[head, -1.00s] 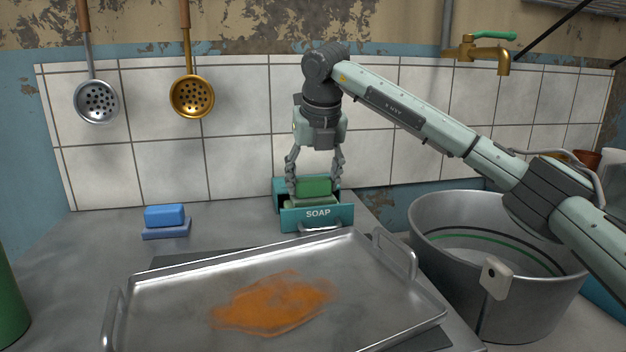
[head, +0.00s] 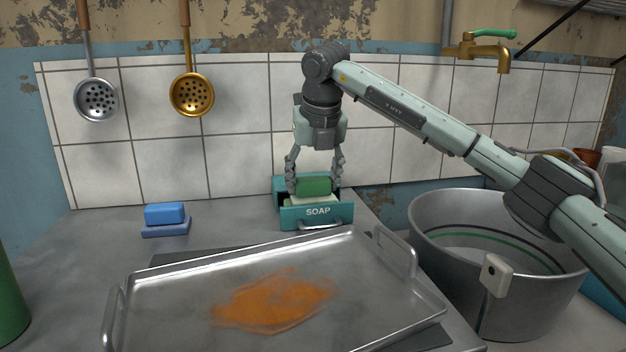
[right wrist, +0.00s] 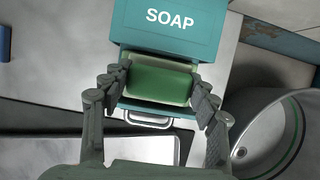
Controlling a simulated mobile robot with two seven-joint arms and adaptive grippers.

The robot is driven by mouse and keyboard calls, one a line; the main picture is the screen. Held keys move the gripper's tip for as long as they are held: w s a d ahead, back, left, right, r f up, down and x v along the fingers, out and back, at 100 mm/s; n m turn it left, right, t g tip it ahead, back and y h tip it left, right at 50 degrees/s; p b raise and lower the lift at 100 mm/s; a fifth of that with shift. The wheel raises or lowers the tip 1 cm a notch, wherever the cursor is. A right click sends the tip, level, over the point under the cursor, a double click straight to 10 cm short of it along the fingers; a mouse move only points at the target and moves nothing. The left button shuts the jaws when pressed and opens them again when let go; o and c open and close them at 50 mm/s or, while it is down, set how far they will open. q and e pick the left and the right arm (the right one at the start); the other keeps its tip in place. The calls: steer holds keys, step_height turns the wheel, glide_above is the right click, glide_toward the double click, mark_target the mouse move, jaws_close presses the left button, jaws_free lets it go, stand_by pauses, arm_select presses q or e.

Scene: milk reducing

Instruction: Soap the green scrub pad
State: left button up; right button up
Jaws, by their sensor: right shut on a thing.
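The green scrub pad (head: 314,186) is held between the fingers of my right gripper (head: 315,190), which points straight down. In the right wrist view the pad (right wrist: 158,84) lies across between both fingertips. It sits over the teal box marked SOAP (head: 300,218), against a pale soap block (head: 312,200) in the box's open front. Whether the pad presses on the soap or hovers just over it, I cannot tell. The pad's underside is hidden. My left gripper is not in view.
A metal tray (head: 180,310) with an orange stain (head: 275,302) lies in front. A large metal pot (head: 450,290) stands at the right. A blue sponge (head: 165,214) lies at the left, near the tiled wall. Two skimmers hang on that wall.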

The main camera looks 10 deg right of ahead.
mark_target(313, 178)
steer(key=shift+r+p, duration=2.55)
steer(key=shift+r, duration=0.95)
